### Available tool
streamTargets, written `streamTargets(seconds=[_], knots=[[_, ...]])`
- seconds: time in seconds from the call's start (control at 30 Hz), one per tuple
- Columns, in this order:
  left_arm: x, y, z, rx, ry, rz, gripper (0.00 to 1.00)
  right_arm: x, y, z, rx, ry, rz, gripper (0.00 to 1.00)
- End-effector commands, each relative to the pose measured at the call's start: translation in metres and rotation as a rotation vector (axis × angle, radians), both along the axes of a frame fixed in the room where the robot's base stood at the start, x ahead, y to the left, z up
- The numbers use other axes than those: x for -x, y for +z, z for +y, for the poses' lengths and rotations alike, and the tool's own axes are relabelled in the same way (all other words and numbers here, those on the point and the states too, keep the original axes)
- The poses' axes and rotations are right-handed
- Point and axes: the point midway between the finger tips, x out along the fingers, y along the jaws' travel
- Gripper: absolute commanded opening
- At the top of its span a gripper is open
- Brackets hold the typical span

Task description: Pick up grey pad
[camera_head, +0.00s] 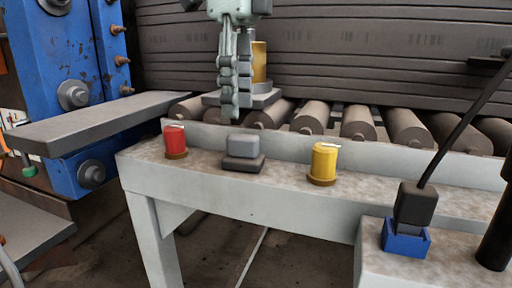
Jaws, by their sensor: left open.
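A small grey pad (243,145) sits on a darker grey base (243,164) on the pale ledge, between a red cylinder (175,141) and a yellow cylinder (323,162). My left gripper (237,110) points down from the top, its fingertips a little above the grey pad in the picture. It is open, with its fingers seen nearly one behind the other, and looks empty. How far it is from the pad in depth I cannot tell. My right gripper does not show.
Behind my gripper, a brass-coloured cylinder (259,62) stands on a grey plate (264,99) over the rollers (312,117). A black-and-blue block with a cable (413,207) stands front right. Blue machinery (60,60) with a grey shelf (105,122) fills the left.

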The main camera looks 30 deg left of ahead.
Motion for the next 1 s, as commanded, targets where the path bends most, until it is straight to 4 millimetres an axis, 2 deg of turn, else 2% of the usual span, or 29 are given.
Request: streamTargets(seconds=[0.13, 0.3, 0.43, 0.57, 0.77, 1.0], knots=[[0.000, -0.018, -0.001, 0.001, -0.002, 0.003, 0.47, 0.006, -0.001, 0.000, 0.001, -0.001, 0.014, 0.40], [-0.004, -0.042, -0.005, 0.002, -0.003, 0.006, 0.47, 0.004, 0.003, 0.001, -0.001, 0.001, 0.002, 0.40], [-0.005, -0.060, -0.006, 0.002, -0.002, 0.003, 0.47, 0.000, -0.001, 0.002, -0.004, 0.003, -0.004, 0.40], [-0.005, -0.068, -0.006, 0.002, -0.001, 0.002, 0.47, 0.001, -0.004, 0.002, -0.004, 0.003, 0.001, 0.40], [-0.005, -0.068, -0.006, 0.000, -0.001, 0.001, 0.47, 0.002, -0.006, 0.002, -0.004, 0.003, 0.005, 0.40], [-0.005, -0.068, -0.006, 0.000, 0.000, 0.001, 0.18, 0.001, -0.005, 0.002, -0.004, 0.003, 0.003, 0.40]])
